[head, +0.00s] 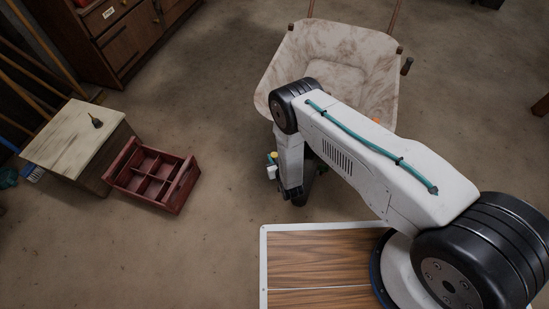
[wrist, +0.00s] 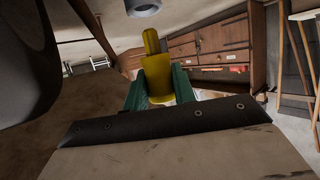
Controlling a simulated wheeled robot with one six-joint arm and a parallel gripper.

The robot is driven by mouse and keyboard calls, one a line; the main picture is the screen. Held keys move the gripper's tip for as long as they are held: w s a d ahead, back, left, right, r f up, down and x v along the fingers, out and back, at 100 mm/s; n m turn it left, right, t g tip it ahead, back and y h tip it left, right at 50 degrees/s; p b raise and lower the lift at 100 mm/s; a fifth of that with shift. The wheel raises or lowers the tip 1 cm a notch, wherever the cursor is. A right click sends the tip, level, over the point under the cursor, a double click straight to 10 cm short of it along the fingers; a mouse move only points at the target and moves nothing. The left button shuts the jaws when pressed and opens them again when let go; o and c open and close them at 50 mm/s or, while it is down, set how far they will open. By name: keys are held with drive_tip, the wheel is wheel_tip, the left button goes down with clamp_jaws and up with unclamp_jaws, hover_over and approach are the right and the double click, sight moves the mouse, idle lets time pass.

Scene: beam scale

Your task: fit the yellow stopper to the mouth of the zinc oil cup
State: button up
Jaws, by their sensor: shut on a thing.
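The yellow stopper (wrist: 155,84) is in the wrist view, a thick lower body with a narrower top. My gripper (wrist: 158,92) is shut on it, with a green finger on each side. In the head view a small yellow spot (head: 273,155) shows beside my wrist, and most of the gripper is hidden or too small to make out. A grey round-ended thing (wrist: 143,9) is cut off by the top edge of the wrist view, apart from the stopper; I cannot tell if it is the zinc oil cup.
A pale-topped bench (head: 62,143) at the left carries a small dark thing with a thin tip (head: 96,122). A red divided crate (head: 183,184) stands on the floor beside it. A wheelbarrow (head: 290,62) stands behind my arm. Wooden drawers (wrist: 213,42) are beyond the stopper.

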drive_tip(key=shift+f, duration=0.15)
drive_tip(key=shift+f, duration=0.75)
drive_tip(key=shift+f, duration=0.25)
drive_tip(key=shift+f, duration=1)
drive_tip(key=o, duration=1.1)
drive_tip(key=shift+c, duration=0.2)
drive_tip(key=v, duration=0.7)
drive_tip(key=shift+s, duration=0.35)
